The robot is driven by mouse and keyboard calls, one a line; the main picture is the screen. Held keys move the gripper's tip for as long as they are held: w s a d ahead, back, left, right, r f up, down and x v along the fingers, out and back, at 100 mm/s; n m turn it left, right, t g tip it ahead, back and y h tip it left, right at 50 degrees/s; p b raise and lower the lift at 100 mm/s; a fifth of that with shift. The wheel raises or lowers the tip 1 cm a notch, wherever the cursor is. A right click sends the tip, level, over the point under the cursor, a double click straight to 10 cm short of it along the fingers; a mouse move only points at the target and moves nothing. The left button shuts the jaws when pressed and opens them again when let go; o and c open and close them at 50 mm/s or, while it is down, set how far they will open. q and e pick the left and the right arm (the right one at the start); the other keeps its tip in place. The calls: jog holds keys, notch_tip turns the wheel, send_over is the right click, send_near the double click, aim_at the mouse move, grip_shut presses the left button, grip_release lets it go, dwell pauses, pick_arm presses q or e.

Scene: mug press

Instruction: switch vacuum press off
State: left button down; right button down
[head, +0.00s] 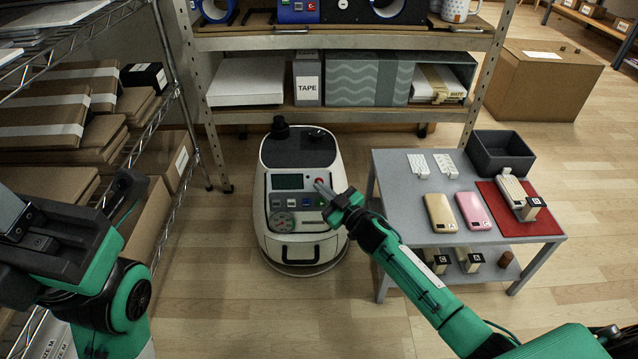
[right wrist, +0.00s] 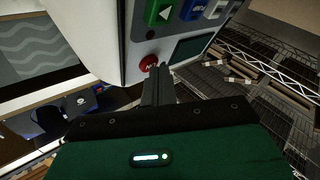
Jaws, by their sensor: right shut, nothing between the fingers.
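The vacuum press (head: 301,245) is a white rounded machine on the floor in front of the shelf, with a grey control panel and a small dark screen (head: 288,182). A red button (head: 319,181) sits at the panel's upper right; the right wrist view shows it too (right wrist: 148,62). My right gripper (head: 320,187) is shut and empty, its fingertips right at the red button; they also show in the right wrist view (right wrist: 160,72). I cannot tell whether they touch it. My left gripper (head: 125,188) is at the left edge, away from the press; its fingers are unclear.
A grey table (head: 393,205) with two phones, a red mat and a dark bin stands right of the press. A wire rack (head: 165,120) with cardboard boxes is at the left. A metal shelf (head: 350,43) stands behind. Floor in front of the press is clear.

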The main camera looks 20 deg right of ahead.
jog(key=shift+s+a+r+p, duration=0.1)
jog(key=shift+s+a+p, duration=0.05)
jog(key=shift+s+p, duration=0.3)
jog(key=shift+s+a+r+p, duration=0.1)
jog(key=shift+s+p, duration=0.25)
jog(key=shift+s, duration=0.1)
jog(key=s+p, duration=0.1)
jog(key=s, duration=0.1)
jog(key=s+a+r+p, duration=0.1)
jog(key=s+p, duration=0.2)
jog(key=shift+s+a+r, duration=0.2)
jog(key=shift+s+a, duration=0.1)
